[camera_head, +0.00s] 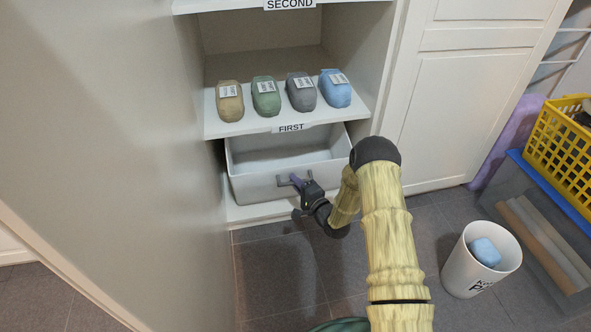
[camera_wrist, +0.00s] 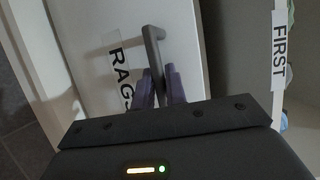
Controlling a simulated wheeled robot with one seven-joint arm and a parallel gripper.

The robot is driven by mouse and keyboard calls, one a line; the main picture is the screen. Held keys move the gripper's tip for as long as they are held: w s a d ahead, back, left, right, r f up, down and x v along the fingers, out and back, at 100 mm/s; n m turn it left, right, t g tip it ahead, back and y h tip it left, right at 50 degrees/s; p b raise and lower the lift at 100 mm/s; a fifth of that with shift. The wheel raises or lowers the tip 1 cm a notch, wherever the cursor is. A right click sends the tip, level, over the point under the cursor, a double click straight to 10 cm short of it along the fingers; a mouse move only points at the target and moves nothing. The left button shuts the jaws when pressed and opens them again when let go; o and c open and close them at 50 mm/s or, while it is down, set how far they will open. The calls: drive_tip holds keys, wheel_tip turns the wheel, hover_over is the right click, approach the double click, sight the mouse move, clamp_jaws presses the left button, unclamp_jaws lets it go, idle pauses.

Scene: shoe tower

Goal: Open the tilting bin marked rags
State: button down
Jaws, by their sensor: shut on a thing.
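The rags bin (camera_head: 252,188) is a light grey, open-topped bin in the lowest compartment, below the shelf marked FIRST. Its empty-looking inside shows from above in the head view. In the wrist view its pale front (camera_wrist: 92,30) carries the label RAGS (camera_wrist: 121,75). A grey bar handle (camera_wrist: 153,38) stands out from that front. My gripper (camera_head: 299,182) is at the handle, and in the wrist view its purple fingers (camera_wrist: 160,86) are shut around the bar. Part of the label and handle is hidden by the fingers.
Several wrapped shoe-like items, such as the green one (camera_head: 266,97), stand on the FIRST shelf (camera_head: 222,129) just above the bin. A white bin (camera_head: 457,272) holding a blue item stands on the floor at right, near a yellow basket (camera_head: 558,135). Floor before the cabinet is clear.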

drive_tip(key=s+f, duration=0.1)
drive_tip(key=s, duration=0.1)
drive_tip(key=s+d+f+p, duration=0.1)
drive_tip(key=s+f, duration=0.1)
drive_tip(key=shift+s+f, duration=0.2)
drive_tip(key=shift+s, duration=0.1)
drive_tip(key=c, duration=1.7)
unclamp_jaws()
drive_tip(key=shift+w, duration=0.1)
drive_tip(key=shift+r, duration=0.1)
